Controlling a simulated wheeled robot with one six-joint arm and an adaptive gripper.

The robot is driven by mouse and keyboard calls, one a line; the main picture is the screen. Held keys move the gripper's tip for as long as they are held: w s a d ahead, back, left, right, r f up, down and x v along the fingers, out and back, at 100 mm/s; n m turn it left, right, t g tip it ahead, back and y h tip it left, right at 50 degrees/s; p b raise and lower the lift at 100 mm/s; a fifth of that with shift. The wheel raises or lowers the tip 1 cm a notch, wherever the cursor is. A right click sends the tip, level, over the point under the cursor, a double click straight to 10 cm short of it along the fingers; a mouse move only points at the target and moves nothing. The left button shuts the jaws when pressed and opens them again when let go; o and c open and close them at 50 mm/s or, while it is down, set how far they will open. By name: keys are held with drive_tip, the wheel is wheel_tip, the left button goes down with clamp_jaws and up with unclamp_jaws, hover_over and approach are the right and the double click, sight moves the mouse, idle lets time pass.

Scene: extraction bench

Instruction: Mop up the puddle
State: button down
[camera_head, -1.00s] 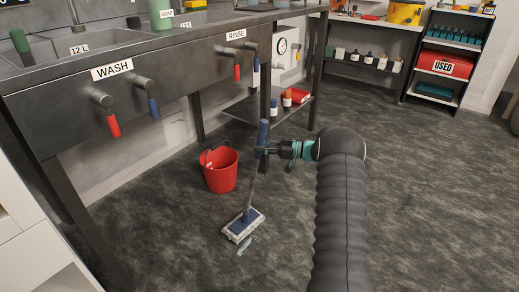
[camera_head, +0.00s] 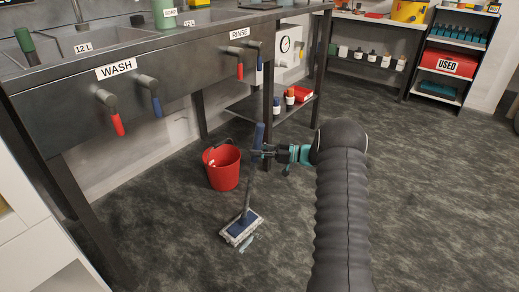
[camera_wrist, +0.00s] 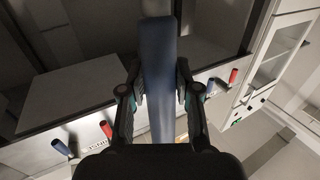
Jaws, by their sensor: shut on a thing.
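The mop stands tilted on the floor, with its blue grip (camera_head: 260,135) at the top and its flat head (camera_head: 241,227) with a pale pad at the bottom. In the wrist view the blue grip (camera_wrist: 158,75) runs between my two fingers. A small pale, shiny puddle (camera_head: 246,243) lies at the front right edge of the mop head. The head may cover more of it.
A red bucket (camera_head: 222,167) stands just behind the mop. The sink bench (camera_head: 150,75) with WASH and RINSE labels runs along the left, its legs near the bucket. A shelf with a red USED bin (camera_head: 448,64) stands at the back right. The floor at right is clear.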

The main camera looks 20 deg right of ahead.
drive_tip(key=shift+a+r, duration=0.1)
drive_tip(key=shift+a, duration=0.05)
drive_tip(key=shift+s+a, duration=1.1)
drive_tip(key=shift+a, duration=0.3)
drive_tip(key=s+a, duration=0.1)
drive_tip(key=s+a+p, duration=0.1)
drive_tip(key=a, duration=0.1)
drive_tip(key=shift+s, duration=0.1)
drive_tip(key=shift+s+a+f, duration=0.15)
drive_tip(key=shift+s+a, duration=0.4)
drive_tip(key=shift+a, duration=0.25)
drive_tip(key=shift+s+a+f, duration=0.1)
drive_tip(key=shift+s+a, duration=0.45)
drive_tip(key=shift+a, duration=0.2)
drive_tip(key=shift+a, duration=0.1)
